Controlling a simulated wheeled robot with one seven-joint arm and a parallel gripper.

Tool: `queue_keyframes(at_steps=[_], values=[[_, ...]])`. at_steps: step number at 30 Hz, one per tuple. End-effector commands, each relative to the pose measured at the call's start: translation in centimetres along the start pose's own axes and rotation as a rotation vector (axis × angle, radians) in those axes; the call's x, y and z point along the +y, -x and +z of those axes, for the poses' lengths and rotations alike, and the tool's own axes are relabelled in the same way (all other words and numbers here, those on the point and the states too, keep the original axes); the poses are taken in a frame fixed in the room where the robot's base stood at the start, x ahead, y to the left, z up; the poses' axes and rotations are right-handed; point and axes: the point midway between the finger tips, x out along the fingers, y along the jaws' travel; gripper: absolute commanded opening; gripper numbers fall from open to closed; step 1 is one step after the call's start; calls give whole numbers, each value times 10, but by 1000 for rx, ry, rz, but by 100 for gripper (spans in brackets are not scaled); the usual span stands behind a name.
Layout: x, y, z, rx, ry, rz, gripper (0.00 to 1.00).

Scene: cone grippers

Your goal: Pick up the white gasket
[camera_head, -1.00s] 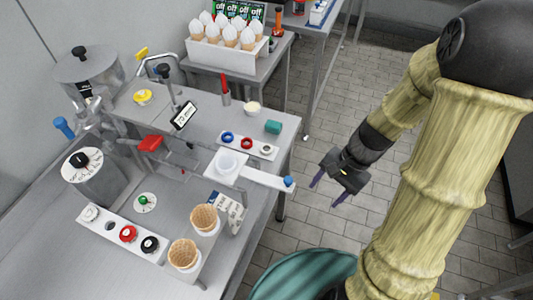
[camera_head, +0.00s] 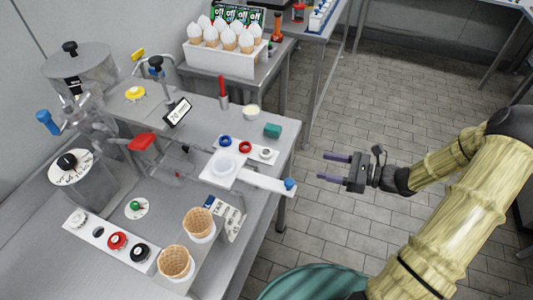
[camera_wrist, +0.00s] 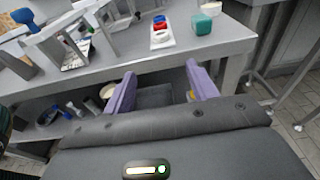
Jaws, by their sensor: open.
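The white gasket (camera_head: 265,153) is a small pale ring at the right end of a white strip (camera_head: 256,159), beside a red ring (camera_head: 245,147) and a blue ring (camera_head: 225,141). In the wrist view the white gasket (camera_wrist: 162,40) is the nearest of the three rings, upper middle, beyond the fingers. My gripper (camera_head: 321,166) is open and empty, with two purple fingers. It is off the table's right side, pointing left toward it, apart from the gasket. The fingers also show in the wrist view (camera_wrist: 160,76).
A teal block (camera_head: 272,131) and a white bowl (camera_head: 252,112) stand behind the strip. A white arm with a blue knob (camera_head: 290,184) juts over the table's right edge. Two cones stand in a holder in front. The floor around my gripper is clear.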

Motion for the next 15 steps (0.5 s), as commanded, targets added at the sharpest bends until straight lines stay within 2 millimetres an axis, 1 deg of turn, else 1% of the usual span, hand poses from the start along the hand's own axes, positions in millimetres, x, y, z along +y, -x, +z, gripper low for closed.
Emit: queue_keyframes(at_steps=[5,15], values=[[1,-16,1,0,1,5,58],[2,-75,1,2,0,7,58]])
